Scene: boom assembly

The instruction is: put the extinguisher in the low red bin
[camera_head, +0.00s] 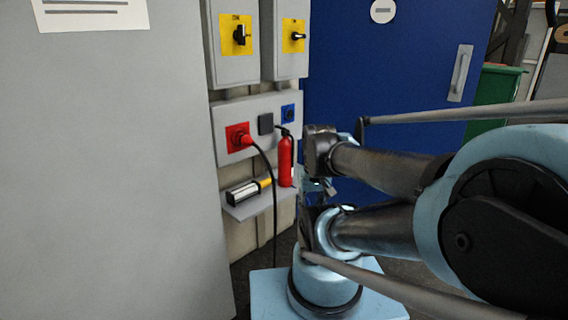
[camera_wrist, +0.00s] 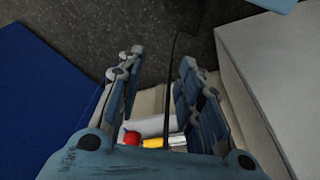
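The red extinguisher (camera_head: 285,162) stands upright on a small grey wall shelf (camera_head: 258,204), in front of a grey socket panel. In the wrist view, a small red rounded part (camera_wrist: 132,138), probably the extinguisher, shows low between the fingers, near the left one. My gripper (camera_wrist: 158,70) is open, its fingers wide apart and with nothing clasped. In the head view, my gripper (camera_head: 318,186) is just right of the extinguisher, partly hidden by my arm. I see no low red bin in either view.
A silver and yellow lamp (camera_head: 247,191) lies on the shelf left of the extinguisher. A black cable (camera_head: 274,200) hangs from a red plug (camera_head: 239,138) past the shelf. A large grey cabinet (camera_head: 110,170) stands left, a blue door (camera_head: 390,70) behind, a green bin (camera_head: 495,92) far right.

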